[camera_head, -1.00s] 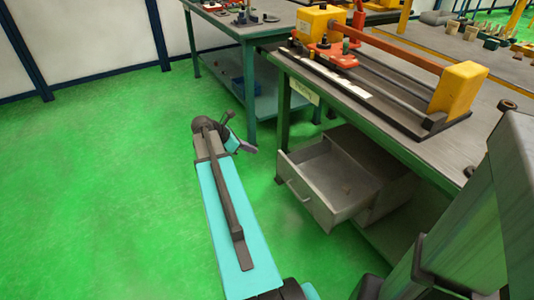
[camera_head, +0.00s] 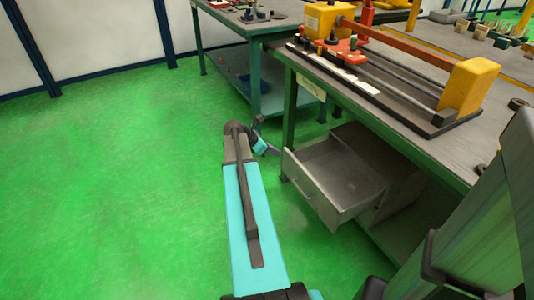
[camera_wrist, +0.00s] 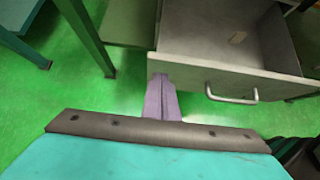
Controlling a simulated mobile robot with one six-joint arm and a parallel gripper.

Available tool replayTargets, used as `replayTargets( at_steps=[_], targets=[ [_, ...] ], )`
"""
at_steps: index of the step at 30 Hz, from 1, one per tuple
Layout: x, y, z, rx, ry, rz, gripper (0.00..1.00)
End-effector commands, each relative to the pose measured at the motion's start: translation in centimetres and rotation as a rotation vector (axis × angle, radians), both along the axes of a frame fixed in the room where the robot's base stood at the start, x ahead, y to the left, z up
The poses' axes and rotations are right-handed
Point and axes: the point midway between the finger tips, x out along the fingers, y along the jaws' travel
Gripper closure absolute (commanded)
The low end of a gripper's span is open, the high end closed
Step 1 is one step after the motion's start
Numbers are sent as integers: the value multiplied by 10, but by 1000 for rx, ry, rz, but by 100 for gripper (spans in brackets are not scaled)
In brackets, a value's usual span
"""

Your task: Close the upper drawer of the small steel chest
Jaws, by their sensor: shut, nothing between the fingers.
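The small steel chest (camera_head: 403,172) sits on the shelf under the workbench. Its grey upper drawer (camera_head: 338,208) is pulled well out. The drawer front (camera_wrist: 190,70) and its bar handle (camera_wrist: 233,98) show in the wrist view. My gripper (camera_head: 277,151) is shut and empty, at the far end of the drawer front. In the wrist view my gripper (camera_wrist: 160,80) has its fingertips at the left end of the front, left of the handle. I cannot tell whether they touch it.
The workbench top (camera_head: 400,120) overhangs the chest and carries a yellow-ended fixture (camera_head: 470,88). A green bench leg (camera_head: 289,115) stands just beyond the drawer. A second bench (camera_head: 225,30) is behind. The green floor to the left is clear.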

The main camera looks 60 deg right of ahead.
Motion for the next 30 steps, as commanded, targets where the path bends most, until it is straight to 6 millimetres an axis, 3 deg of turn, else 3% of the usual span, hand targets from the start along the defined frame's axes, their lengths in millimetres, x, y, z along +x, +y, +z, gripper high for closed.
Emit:
replayTargets(
  at_steps=[7, 17, 18, 30],
  targets=[
    [-11, -16, 0, 0, 1, -1, 100],
    [-12, -18, 0, 0, 1, -1, 100],
    [-12, -9, 0, 1, 0, 2, 100],
    [-10, -25, 2, 1, 1, 14, 100]
  ],
)
